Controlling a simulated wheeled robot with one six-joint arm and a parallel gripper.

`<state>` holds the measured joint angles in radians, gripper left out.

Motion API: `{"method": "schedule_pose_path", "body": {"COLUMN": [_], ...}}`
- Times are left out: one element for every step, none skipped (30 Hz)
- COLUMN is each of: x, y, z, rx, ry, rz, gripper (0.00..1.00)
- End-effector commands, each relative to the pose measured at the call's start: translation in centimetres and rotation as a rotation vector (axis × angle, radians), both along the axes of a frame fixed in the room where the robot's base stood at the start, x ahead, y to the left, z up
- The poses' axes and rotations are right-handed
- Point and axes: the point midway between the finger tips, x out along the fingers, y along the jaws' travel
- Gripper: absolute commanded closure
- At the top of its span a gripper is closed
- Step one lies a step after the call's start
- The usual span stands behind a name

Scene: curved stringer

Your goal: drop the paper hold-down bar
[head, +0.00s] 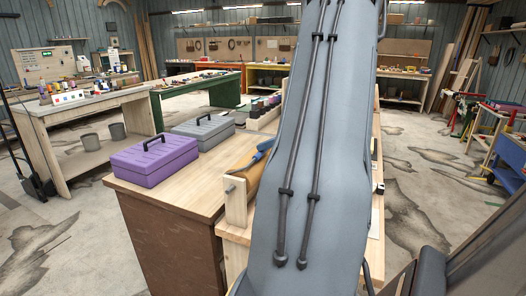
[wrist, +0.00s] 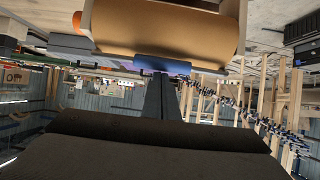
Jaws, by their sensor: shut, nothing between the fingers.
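A brown paper roll (head: 244,178) sits in a wooden holder (head: 236,203) on the bench. A blue piece (head: 263,149), which looks like the handle of the hold-down bar, lies along it. In the upside-down wrist view the paper roll (wrist: 165,27) fills the top and the blue piece (wrist: 162,66) crosses its edge. My gripper (wrist: 162,82) is shut and empty, with its tip close to the blue piece; I cannot tell whether they touch.
A purple toolbox (head: 152,160) and a grey toolbox (head: 203,130) stand on the brown-sided bench (head: 180,195) left of the roll. Several dark-topped items stand in a wooden rack (head: 266,112) behind.

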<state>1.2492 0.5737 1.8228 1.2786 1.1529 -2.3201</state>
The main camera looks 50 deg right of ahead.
Motion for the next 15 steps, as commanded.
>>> {"method": "schedule_pose_path", "body": {"x": [-0.46,-0.53,-0.63,-0.68,-0.72,-0.77,-0.8,-0.82,-0.85,-0.86,-0.88,-0.88,-0.88,-0.86,-0.82], "y": [0.12,0.13,0.13,0.13,0.13,0.14,0.13,0.12,0.1,0.09,0.07,0.06,0.05,0.05,0.05], "z": [-1.42,-1.49,-1.55,-1.59,-1.62,-1.66,-1.69,-1.7,-1.71,-1.71,-1.71,-1.68,-1.63,-1.53,-1.31], "rx": [0.008,0.009,0.009,0.01,0.011,0.012,0.013,0.013,0.012,0.013,0.013,0.013,0.012,0.012,0.011], "ry": [0.018,0.019,0.022,0.023,0.023,0.023,0.024,0.024,0.024,0.025,0.025,0.024,0.023,0.023,0.022], "rz": [-0.003,-0.004,-0.004,-0.005,-0.006,-0.006,-0.007,-0.007,-0.007,-0.008,-0.008,-0.008,-0.008,-0.008,-0.008], "gripper": [1.0,1.0,1.0,1.0,1.0,1.0,1.0,1.0,1.0,1.0,1.0,1.0,1.0,1.0,1.0]}}
